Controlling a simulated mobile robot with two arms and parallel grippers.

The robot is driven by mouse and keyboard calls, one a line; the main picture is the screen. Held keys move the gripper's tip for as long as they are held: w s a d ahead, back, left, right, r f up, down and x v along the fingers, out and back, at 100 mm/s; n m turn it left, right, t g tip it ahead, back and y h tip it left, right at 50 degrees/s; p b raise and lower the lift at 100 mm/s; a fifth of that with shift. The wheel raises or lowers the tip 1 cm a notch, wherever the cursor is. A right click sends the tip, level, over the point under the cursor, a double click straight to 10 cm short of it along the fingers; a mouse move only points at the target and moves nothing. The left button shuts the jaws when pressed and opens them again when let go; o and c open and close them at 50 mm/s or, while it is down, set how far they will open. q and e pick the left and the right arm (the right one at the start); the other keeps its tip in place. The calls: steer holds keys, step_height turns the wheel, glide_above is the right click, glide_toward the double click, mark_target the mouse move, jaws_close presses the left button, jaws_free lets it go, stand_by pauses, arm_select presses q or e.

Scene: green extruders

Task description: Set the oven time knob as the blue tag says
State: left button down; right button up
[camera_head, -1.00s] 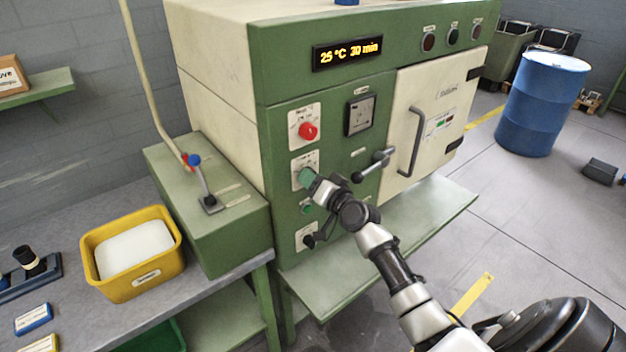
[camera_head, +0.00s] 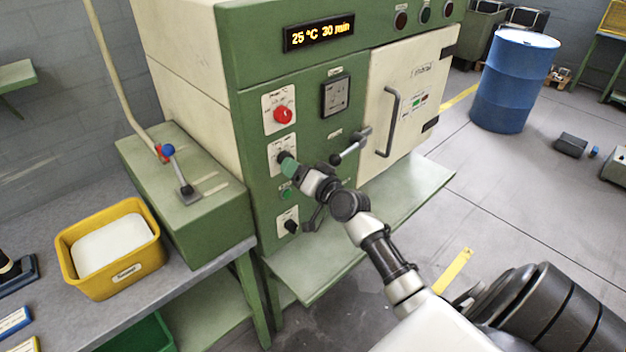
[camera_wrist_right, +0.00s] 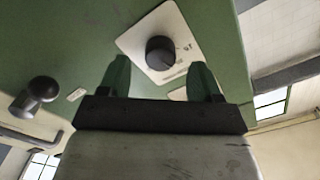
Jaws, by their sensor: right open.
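The green and cream oven has an amber display (camera_head: 319,33) reading 25 °C 30 min. On its panel are a red knob (camera_head: 283,115), a black knob (camera_head: 284,156) on a white plate below it, and a lower black knob (camera_head: 291,227). My right gripper (camera_head: 290,168) is just in front of the middle knob. In the right wrist view the open green fingers (camera_wrist_right: 160,80) point at this knob (camera_wrist_right: 161,53), which shows between and beyond the tips, seemingly clear of them. A blue tag (camera_head: 14,322) lies on the bench at left; its text is unreadable. My left gripper is not seen.
A lever handle (camera_head: 350,147) and the door handle (camera_head: 389,122) stick out right of my gripper. A green shelf (camera_head: 400,210) juts out below the panel. A yellow bin (camera_head: 112,282) stands on the left bench. A blue barrel (camera_head: 515,80) stands at right.

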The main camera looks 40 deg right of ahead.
steer(key=s+b, duration=0.1)
steer(key=s, duration=0.7)
steer(key=shift+d, duration=0.3)
steer(key=shift+w+f, duration=0.1)
steer(key=s+a+f+n+g+h, duration=0.1)
steer(key=s+f+g, duration=0.2)
steer(key=f, duration=0.8)
steer(key=s+a+f+g, duration=0.1)
steer(key=s+f+g, duration=0.15)
steer(key=f, duration=0.95)
steer(key=s+a+f+n+g+h, duration=0.1)
steer(key=s+a+f+g, duration=0.15)
steer(key=f, duration=0.85)
steer(key=s+a+f+n+g, duration=0.3)
steer(key=s+a+f+g, duration=0.1)
steer(key=s+f, duration=0.9)
steer(key=s+a+f+n+g, duration=0.2)
steer(key=s+a+f, duration=0.1)
steer(key=s, duration=0.8)
steer(key=s+a+f+n+g, duration=0.2)
steer(key=s+f, duration=0.4)
steer(key=s, duration=0.4)
steer(key=shift+s+a+n+g+b, duration=0.35)
steer(key=shift+a+g, duration=0.15)
steer(key=shift+a, duration=0.15)
